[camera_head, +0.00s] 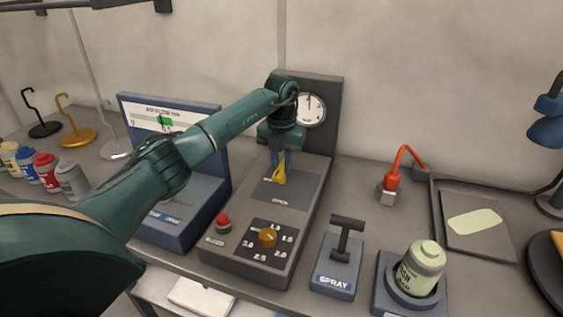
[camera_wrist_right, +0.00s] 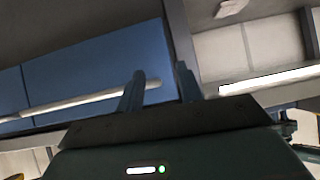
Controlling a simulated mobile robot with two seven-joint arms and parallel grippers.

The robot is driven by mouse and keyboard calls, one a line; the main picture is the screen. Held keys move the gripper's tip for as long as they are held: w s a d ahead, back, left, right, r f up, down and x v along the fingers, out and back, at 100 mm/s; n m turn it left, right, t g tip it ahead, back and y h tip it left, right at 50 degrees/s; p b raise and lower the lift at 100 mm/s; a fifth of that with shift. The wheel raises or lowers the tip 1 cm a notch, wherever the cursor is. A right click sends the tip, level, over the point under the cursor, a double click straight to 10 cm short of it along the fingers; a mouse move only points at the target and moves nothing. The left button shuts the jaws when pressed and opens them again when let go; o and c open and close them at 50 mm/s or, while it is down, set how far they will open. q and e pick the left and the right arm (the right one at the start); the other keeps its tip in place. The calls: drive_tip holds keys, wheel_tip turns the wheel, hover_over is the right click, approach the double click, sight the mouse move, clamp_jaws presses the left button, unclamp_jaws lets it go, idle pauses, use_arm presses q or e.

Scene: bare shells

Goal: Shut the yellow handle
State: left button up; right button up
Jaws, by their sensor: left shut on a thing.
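The yellow handle (camera_head: 281,177) stands on a dark plate of the grey console, in the middle of the head view. My left gripper (camera_head: 279,164) comes down on it from above and is shut on it. The fingers hide the handle's upper part. The console (camera_head: 247,268) also carries a round gauge (camera_head: 311,109), a red button (camera_head: 223,222) and a brass knob (camera_head: 268,237) on a numbered dial. My right gripper (camera_wrist_right: 160,92) shows only in the right wrist view. Its two fingers are apart with nothing seen between them.
A blue airflow unit (camera_head: 180,232) stands left of the console, partly behind my left arm. A spray lever (camera_head: 345,240) and a can in a holder (camera_head: 421,268) stand to the right. A red-orange hooked cable plug (camera_head: 390,185) is behind them. Several bottles (camera_head: 47,170) stand far left.

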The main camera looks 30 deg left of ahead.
use_arm(q)
clamp_jaws()
